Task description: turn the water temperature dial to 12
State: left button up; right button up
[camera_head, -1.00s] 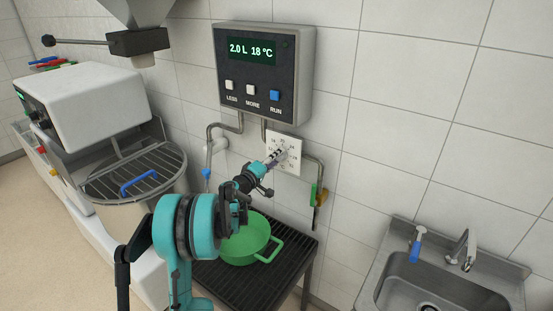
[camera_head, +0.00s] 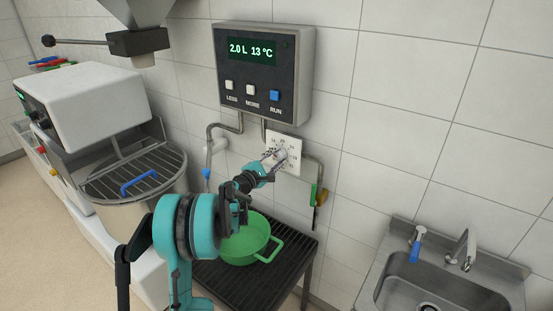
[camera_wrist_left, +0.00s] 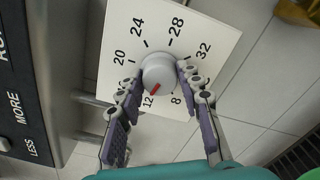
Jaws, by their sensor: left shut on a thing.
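The water temperature dial (camera_wrist_left: 160,73) is a round grey knob with a red pointer on a white plate (camera_wrist_left: 110,75) marked with numbers. In the left wrist view the red pointer lies close to the 12 mark. The plate also shows on the wall in the head view (camera_head: 294,165). My left gripper (camera_wrist_left: 160,88) has its two fingers on either side of the knob, shut on it. In the head view the left gripper (camera_head: 270,162) reaches the plate and covers much of it. The display (camera_head: 252,50) above reads 2.0 L and 13 °C. My right gripper is not in view.
The control box (camera_head: 300,75) with LESS, MORE and RUN buttons hangs just above the dial. Pipes (camera_head: 318,172) run beside the plate. A green pot (camera_head: 250,238) stands on a dark slatted stand (camera_head: 235,285) below. A sink (camera_head: 440,275) is at the right.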

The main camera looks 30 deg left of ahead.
pick_arm(q)
jog(key=shift+n, duration=1.2)
jog(key=o, duration=1.2)
jog(key=s, duration=0.8)
jog(key=s+a, duration=0.1)
jog(key=s, duration=0.3)
jog(key=shift+d, duration=0.1)
